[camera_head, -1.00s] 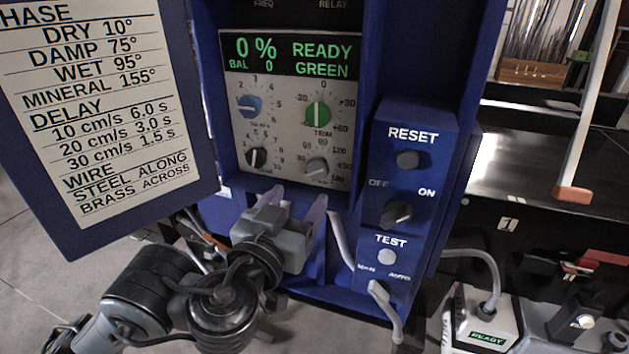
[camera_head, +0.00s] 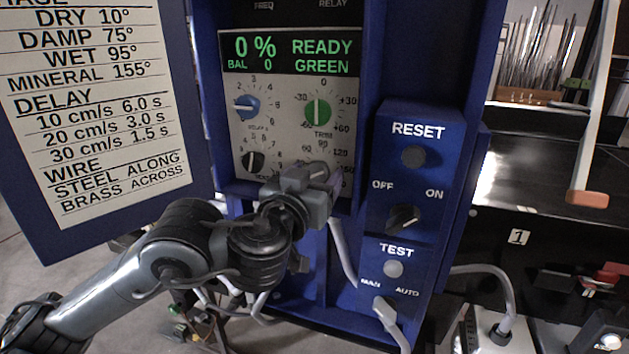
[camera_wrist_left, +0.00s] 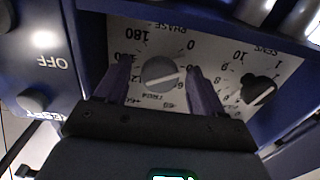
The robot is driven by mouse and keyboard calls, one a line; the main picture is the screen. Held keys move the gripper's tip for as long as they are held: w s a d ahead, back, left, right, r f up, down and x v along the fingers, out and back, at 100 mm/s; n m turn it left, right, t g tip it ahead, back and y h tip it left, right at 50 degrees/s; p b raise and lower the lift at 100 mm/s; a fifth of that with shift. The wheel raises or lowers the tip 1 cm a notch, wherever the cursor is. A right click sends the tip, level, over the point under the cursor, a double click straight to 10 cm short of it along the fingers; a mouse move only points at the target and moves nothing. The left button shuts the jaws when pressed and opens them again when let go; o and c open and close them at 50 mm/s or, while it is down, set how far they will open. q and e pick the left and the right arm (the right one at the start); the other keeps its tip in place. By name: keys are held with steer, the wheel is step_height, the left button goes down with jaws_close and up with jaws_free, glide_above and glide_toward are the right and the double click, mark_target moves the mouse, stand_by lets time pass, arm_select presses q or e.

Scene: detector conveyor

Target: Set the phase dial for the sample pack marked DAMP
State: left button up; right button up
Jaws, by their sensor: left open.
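The phase dial is a round grey knob with a white line, labelled PHASE, seen upside down in the left wrist view (camera_wrist_left: 160,72). Its line lies nearly sideways; I cannot read its exact setting. My left gripper (camera_wrist_left: 158,82) is open, one finger on each side of the knob; I cannot tell whether they touch it. In the head view my left gripper (camera_head: 316,178) covers the phase dial at the control panel's lower right. The card (camera_head: 90,110) at left reads DAMP 75°. My right gripper is not in view.
A black knob (camera_head: 252,160), blue delay knob (camera_head: 246,107) and green trim knob (camera_head: 317,112) share the panel. The display (camera_head: 290,54) reads 0 %, READY, GREEN. RESET (camera_head: 413,156), an OFF/ON switch (camera_head: 404,218) and TEST (camera_head: 394,268) are on the right box.

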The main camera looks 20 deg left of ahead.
arm_select(q)
steer(key=shift+c, duration=0.5)
steer(key=c, duration=0.9)
steer(key=shift+c, duration=0.2)
steer(key=shift+f, duration=0.1)
